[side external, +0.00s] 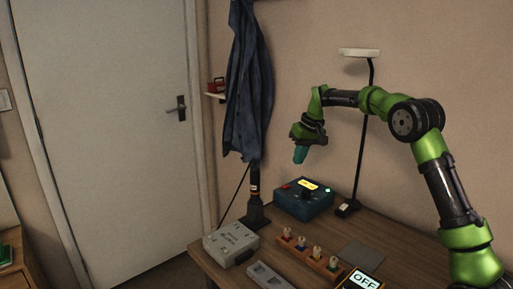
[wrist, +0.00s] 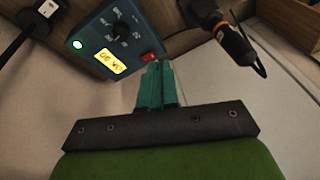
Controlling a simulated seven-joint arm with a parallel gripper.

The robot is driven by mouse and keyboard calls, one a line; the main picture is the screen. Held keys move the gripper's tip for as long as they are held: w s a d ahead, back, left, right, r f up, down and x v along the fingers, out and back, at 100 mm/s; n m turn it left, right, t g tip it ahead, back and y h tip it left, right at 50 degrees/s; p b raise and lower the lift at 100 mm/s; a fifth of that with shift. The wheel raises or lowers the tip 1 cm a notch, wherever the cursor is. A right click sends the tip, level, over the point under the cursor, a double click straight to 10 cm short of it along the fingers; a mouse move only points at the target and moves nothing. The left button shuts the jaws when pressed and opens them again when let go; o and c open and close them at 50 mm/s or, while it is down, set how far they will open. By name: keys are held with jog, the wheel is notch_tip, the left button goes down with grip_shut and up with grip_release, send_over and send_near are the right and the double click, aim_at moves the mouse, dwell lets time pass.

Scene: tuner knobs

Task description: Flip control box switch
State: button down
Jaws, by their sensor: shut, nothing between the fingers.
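The blue control box (side external: 303,205) stands at the back of the desk in the side view. In the wrist view the same box (wrist: 85,27) shows a dark knob (wrist: 121,31), a lit yellow display (wrist: 110,62), a green light (wrist: 78,44) and a red switch (wrist: 148,57) at its edge. My gripper (side external: 299,160) has teal fingers pointing down above the box, with a clear gap below them. In the wrist view my gripper (wrist: 160,65) is shut and empty, its fingertips appearing close beside the red switch.
A grey box (side external: 229,245) is at the desk's left front. A wooden rack with several pegs (side external: 310,258), a grey bar (side external: 268,277) and a screen reading OFF (side external: 363,281) lie along the front. A lamp (side external: 364,130) rises behind; a blue garment (side external: 247,85) hangs at the left.

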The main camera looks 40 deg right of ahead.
jog(key=w+d+n, duration=0.4)
jog(key=w+d, duration=0.1)
jog(key=shift+r, duration=0.25)
send_near(284, 186)
jog(key=x, duration=0.5)
jog(key=shift+a+f, duration=0.1)
jog(key=shift+f, duration=0.6)
